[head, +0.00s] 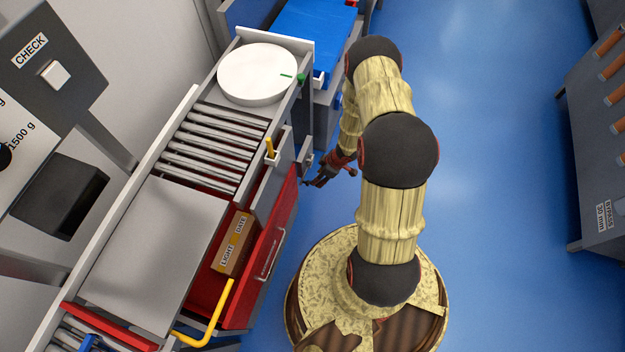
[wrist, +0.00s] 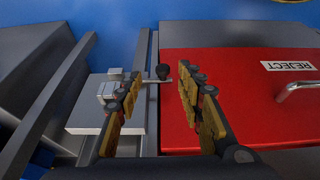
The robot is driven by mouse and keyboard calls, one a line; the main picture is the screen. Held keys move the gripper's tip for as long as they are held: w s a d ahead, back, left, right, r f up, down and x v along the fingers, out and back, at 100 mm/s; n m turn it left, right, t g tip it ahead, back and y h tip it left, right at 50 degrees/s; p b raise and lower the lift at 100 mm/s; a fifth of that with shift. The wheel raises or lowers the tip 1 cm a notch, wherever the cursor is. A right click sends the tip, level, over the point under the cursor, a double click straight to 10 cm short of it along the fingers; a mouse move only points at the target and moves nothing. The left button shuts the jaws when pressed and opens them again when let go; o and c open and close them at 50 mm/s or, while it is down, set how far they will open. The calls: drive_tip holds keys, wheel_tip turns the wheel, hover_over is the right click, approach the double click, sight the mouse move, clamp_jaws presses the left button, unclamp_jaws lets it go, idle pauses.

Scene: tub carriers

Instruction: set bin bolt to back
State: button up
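The bin bolt (wrist: 163,73) shows in the wrist view as a thin grey rod with a round black knob, on a light grey block (wrist: 95,118) beside the red bin. My gripper (wrist: 160,76) is open, its two yellow-and-dark fingers apart. The knob appears between the fingertips in the picture; I see no contact and cannot tell the depth gap. The red bin (wrist: 230,95) has a REJECT label and a metal handle. In the head view my gripper (head: 320,180) is just right of the bin (head: 275,225), near a small grey bracket (head: 306,158).
A brown carton (head: 234,243) lies inside the bin. Rollers (head: 205,150), a white round plate (head: 257,74), a yellow lever (head: 270,147) and a bent yellow bar (head: 218,310) are along the conveyor. The blue floor (head: 490,150) to the right is clear up to a grey rack (head: 600,190).

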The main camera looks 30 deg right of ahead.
drive_tip(key=w+a+b+x, duration=0.1)
drive_tip(key=b+x, duration=0.2)
drive_tip(key=x, duration=0.4)
drive_tip(key=shift+a+b, duration=0.2)
drive_tip(key=shift+b, duration=0.1)
drive_tip(key=shift+c, duration=0.9)
drive_tip(key=c, duration=0.7)
drive_tip(key=shift+w, duration=0.1)
clamp_jaws()
